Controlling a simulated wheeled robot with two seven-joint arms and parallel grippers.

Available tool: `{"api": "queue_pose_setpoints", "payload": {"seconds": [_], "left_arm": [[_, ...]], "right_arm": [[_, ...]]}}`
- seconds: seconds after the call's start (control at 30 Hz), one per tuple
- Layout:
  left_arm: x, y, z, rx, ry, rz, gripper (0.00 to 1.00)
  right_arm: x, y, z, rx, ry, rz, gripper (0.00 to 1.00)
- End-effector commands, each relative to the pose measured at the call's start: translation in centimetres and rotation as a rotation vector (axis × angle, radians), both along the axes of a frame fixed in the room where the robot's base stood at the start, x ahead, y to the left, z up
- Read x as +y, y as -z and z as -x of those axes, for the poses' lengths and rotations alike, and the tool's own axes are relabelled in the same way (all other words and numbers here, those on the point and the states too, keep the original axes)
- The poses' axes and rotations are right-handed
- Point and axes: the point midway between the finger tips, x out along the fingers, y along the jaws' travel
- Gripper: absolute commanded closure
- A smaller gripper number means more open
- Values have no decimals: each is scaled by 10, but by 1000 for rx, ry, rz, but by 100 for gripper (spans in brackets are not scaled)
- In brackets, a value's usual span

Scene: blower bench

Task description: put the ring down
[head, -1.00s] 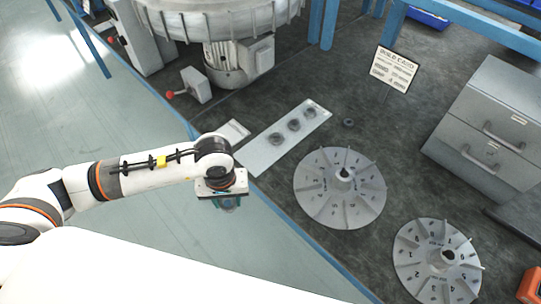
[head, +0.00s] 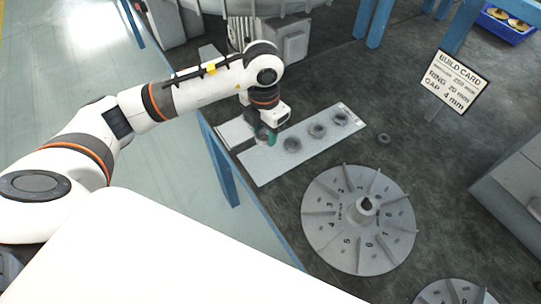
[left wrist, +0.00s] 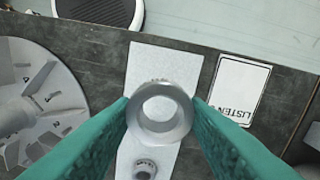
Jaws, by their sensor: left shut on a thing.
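My left gripper (head: 268,137) points down over the near-left end of a pale plate (head: 262,168). In the left wrist view its teal fingers (left wrist: 160,110) are closed on both sides of a grey metal ring (left wrist: 160,137), hole facing the camera. The plate (left wrist: 160,62) shows beneath the ring; whether the ring touches it I cannot tell. Three dark grey rings (head: 292,145), (head: 317,131), (head: 340,118) sit in a row along the plate; one of them (left wrist: 146,169) shows in the left wrist view. My right gripper is not in view.
A bladed disc (head: 335,240) lies right of the plate; another (head: 455,293) is at the bottom edge. A white "LISTEN" card (left wrist: 240,90) lies beside the plate. A small ring (head: 384,137) lies on the bench. A build card (head: 455,82) stands behind. Drawers (head: 515,195) are at right.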

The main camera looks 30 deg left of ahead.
Motion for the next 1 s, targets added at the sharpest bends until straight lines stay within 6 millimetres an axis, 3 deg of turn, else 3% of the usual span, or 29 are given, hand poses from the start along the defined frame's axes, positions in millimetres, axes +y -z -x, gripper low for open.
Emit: {"api": "queue_pose_setpoints", "payload": {"seconds": [0.13, 0.4, 0.57, 0.8, 1.0], "left_arm": [[0, 8, -2, 3, -71, 2, 90], [1, 54, -1, 2, -75, 1, 90], [0, 65, -2, 1, -73, 2, 90], [1, 97, -1, 1, -73, 0, 90], [1, 99, -2, -2, -72, 1, 90]], "right_arm": [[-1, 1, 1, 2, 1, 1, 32], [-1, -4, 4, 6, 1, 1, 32], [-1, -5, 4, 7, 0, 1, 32], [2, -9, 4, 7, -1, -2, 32], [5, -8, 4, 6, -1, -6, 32]]}}
